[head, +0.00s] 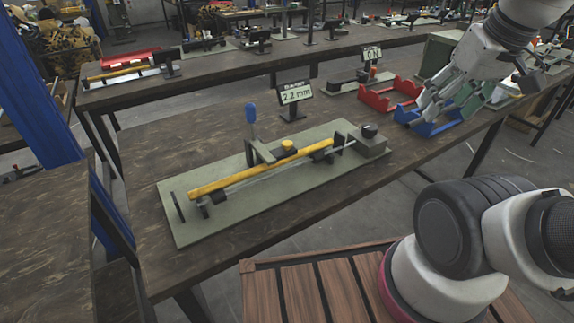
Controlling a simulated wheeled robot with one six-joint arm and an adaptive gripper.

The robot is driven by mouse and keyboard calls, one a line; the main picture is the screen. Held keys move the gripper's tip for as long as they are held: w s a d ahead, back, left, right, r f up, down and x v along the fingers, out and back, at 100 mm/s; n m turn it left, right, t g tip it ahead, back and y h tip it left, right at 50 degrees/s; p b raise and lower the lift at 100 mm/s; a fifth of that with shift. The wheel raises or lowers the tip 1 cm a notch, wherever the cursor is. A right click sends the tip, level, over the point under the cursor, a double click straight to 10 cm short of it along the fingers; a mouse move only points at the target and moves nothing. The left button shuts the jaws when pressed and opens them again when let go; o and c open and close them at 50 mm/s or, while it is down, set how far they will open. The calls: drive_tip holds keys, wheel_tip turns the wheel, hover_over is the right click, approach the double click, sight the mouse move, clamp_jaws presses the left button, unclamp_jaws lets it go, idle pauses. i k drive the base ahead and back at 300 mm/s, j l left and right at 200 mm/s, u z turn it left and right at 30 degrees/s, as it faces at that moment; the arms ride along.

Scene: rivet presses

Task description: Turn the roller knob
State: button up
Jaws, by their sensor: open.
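A green-grey base plate (215,222) lies on the dark wooden table. A long yellow bar (245,177) rests across it on black supports. A black knob (369,131) sits on a grey block (371,148) at the plate's right end, and a thin rod runs from there toward the bar. A small yellow cap (287,145) and an upright blue-handled lever (251,114) stand behind the bar. I cannot tell for sure which part is the roller knob. My gripper (424,108) is open and appears empty, above and right of the black knob, apart from it, in front of the blue bin.
A display (295,93) reading "2.2 mm" stands behind the plate. A red bin (377,102) and a blue bin (437,129) sit at the table's right. Another workbench (200,68) with fixtures is behind. The table's front left is clear. A blue post (50,115) rises at left.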

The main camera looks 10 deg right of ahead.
sight(368, 130)
drive_tip(key=i+l+u, duration=0.1)
drive_tip(key=l, duration=0.35)
drive_tip(key=i+l+u, duration=0.15)
drive_tip(key=l, duration=0.25)
drive_tip(key=i+l+u, duration=0.1)
drive_tip(key=l, duration=0.35)
